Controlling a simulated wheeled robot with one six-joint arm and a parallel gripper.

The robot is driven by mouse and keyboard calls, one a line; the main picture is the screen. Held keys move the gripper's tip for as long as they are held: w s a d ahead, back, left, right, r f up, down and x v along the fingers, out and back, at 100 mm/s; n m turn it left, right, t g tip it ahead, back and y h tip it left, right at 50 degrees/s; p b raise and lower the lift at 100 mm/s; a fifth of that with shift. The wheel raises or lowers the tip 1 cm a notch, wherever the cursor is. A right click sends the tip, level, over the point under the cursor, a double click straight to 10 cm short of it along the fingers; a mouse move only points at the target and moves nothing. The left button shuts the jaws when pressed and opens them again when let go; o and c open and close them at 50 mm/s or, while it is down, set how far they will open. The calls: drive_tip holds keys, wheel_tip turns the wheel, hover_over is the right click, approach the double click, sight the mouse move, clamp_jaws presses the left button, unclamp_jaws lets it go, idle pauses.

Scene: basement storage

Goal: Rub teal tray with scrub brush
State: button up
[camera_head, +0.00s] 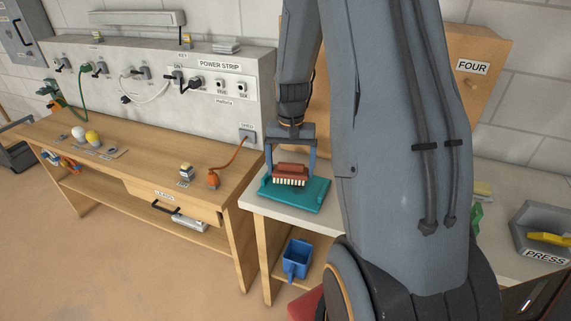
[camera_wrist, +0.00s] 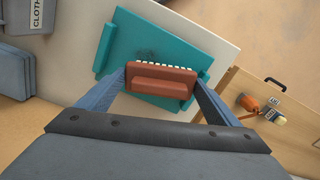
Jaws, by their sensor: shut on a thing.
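The teal tray (camera_head: 307,196) lies on the pale counter top, near its left front corner. The scrub brush (camera_head: 290,171) has a reddish-brown block and pale bristles. It also shows in the wrist view (camera_wrist: 160,82). My gripper (camera_head: 291,172) is shut on the brush, one blue finger at each end. The brush is over the tray with its bristles downward; I cannot tell whether they touch it. My arm hides part of the counter to the right.
A wooden workbench (camera_head: 140,150) with a power strip panel (camera_head: 165,75) stands at the left. An orange plug (camera_head: 213,180) lies on its right part. A blue container (camera_head: 297,258) sits below the counter. A grey press (camera_head: 541,232) stands at the far right.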

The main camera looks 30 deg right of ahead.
drive_tip(key=shift+s+d+r+p, duration=0.15)
drive_tip(key=shift+s+d+p, duration=0.75)
drive_tip(key=shift+s, duration=0.45)
drive_tip(key=shift+s+d+r+p, duration=0.15)
drive_tip(key=shift+s+d+p, duration=0.4)
drive_tip(key=shift+s+d, duration=0.65)
drive_tip(key=shift+s+a, duration=0.1)
drive_tip(key=shift+a, duration=0.05)
drive_tip(key=shift+w+a+r, duration=0.1)
drive_tip(key=shift+w+a, duration=0.85)
drive_tip(key=shift+w, duration=0.4)
drive_tip(key=shift+w+a+r, duration=0.1)
drive_tip(key=shift+w+a, duration=0.85)
drive_tip(key=shift+w, duration=0.4)
drive_tip(key=shift+w+a+r, duration=0.1)
drive_tip(key=shift+w+a, duration=0.85)
drive_tip(key=shift+w, duration=0.4)
drive_tip(key=shift+w+d+r, duration=0.2)
drive_tip(key=shift+s+d+r+p, duration=0.1)
drive_tip(key=shift+s+d+p, duration=0.55)
drive_tip(key=shift+s+d, duration=0.5)
drive_tip(key=shift+s+d+r+p, duration=0.1)
drive_tip(key=shift+s+d+p, duration=0.6)
drive_tip(key=shift+s, duration=0.9)
drive_tip(key=shift+s+d+r+p, duration=0.1)
drive_tip(key=shift+s+d+p, duration=0.45)
drive_tip(key=shift+s+d, duration=0.65)
drive_tip(key=shift+s+a, duration=0.1)
drive_tip(key=shift+a, duration=0.05)
